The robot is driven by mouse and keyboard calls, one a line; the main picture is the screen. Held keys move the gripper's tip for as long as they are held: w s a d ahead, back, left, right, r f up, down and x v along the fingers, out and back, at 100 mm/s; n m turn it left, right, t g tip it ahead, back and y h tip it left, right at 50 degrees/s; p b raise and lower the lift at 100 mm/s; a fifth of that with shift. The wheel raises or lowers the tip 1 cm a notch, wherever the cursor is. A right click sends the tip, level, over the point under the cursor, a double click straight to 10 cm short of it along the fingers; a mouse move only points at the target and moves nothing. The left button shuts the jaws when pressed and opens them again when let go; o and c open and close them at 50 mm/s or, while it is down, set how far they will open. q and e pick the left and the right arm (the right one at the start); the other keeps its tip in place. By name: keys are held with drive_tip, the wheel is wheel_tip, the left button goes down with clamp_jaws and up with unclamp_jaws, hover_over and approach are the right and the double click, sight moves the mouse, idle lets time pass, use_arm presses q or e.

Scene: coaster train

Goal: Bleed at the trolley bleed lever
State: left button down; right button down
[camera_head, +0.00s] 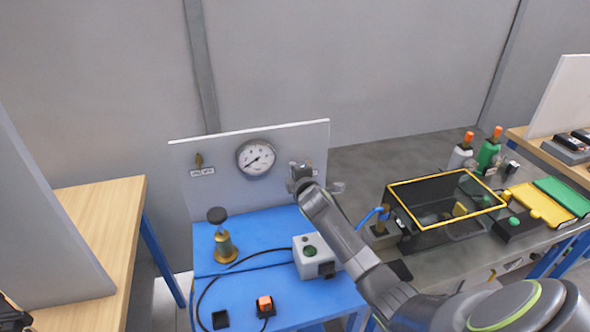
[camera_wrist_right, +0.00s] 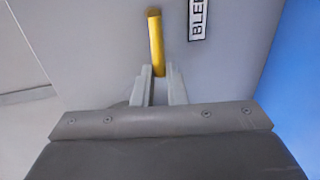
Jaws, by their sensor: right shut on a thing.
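The yellow bleed lever (camera_wrist_right: 156,42) stands out in the right wrist view, against a grey panel beside a label (camera_wrist_right: 199,18) that reads "BLE" before it is cut off. My right gripper (camera_wrist_right: 158,84) is shut on the lever's lower end, with one finger on each side. In the head view my right gripper (camera_head: 301,178) is at the upright panel (camera_head: 230,140), to the right of and a little below the round gauge (camera_head: 257,157). The lever is hidden there by my gripper and arm.
A yellow-rimmed dark bin (camera_head: 420,230) stands right of my arm. A wooden table (camera_head: 125,215) is at left.

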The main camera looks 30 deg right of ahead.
drive_tip(key=shift+f, duration=0.1)
idle(0.3)
drive_tip(key=c, duration=1.5)
unclamp_jaws()
drive_tip(key=shift+o, duration=0.2)
drive_tip(key=shift+s, duration=0.1)
drive_tip(key=b+v, duration=0.2)
drive_tip(key=v, duration=1.5)
